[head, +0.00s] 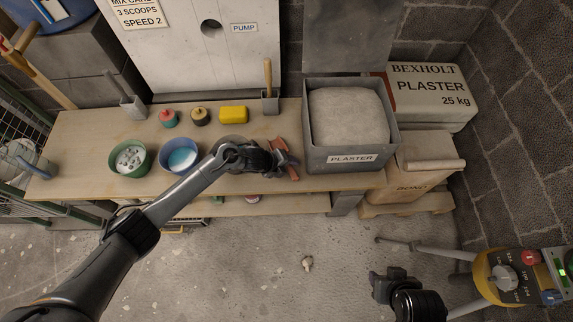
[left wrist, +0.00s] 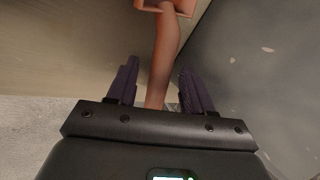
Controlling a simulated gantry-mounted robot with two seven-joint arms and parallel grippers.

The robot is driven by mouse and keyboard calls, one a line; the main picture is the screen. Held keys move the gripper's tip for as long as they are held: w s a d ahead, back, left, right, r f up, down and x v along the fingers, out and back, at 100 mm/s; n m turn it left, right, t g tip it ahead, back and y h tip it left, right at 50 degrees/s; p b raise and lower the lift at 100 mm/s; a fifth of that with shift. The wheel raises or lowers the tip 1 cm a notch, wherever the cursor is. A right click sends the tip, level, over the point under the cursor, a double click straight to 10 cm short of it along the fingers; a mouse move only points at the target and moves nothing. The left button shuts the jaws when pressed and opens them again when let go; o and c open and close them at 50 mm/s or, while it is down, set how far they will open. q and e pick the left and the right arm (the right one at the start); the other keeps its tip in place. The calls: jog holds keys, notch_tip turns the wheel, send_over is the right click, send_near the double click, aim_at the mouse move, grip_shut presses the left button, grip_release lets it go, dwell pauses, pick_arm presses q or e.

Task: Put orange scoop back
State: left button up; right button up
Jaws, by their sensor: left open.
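The orange scoop (head: 282,152) lies on the wooden bench just left of the grey plaster bin. In the left wrist view its handle (left wrist: 165,60) runs between my gripper's two fingers, with part of the scoop's body at the top edge. My left gripper (head: 285,163) is open at the scoop, its dark fingers (left wrist: 155,90) on either side of the handle with gaps. The arm hides part of the scoop in the head view. My right gripper (head: 388,287) is above the floor at the lower right, away from the bench; I cannot tell its jaw state.
The plaster bin (head: 352,159) holds grey powder and stands right of the scoop. A green bucket (head: 121,167), a blue bowl (head: 165,163), a yellow sponge (head: 233,115) and a wooden-handled tool in a holder (head: 270,106) stand on the bench (head: 75,150). A yellow mixer (head: 500,277) is at lower right.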

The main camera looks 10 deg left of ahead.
pick_arm(q)
jog(key=shift+r, duration=0.1)
jog(key=shift+r, duration=0.2)
jog(key=p+v, duration=0.4)
jog(key=v, duration=0.7)
jog(key=s+d+r+n+t+y, duration=0.15)
jog(key=s+d+r+n, duration=0.3)
jog(key=s+n, duration=0.45)
jog(key=s+a+r+n+g+y, duration=0.1)
jog(key=s+a+n, duration=0.4)
jog(key=s+n, duration=0.3)
jog(key=s+a+r+n+g+y, duration=0.1)
jog(key=s+a+n+g+y, duration=0.1)
jog(key=s+a+n, duration=0.4)
jog(key=s+n, duration=0.2)
jog(key=shift+s+a+n, duration=0.3)
jog(key=shift+n, duration=0.1)
jog(key=shift+r+y, duration=0.15)
jog(key=shift+y, duration=0.1)
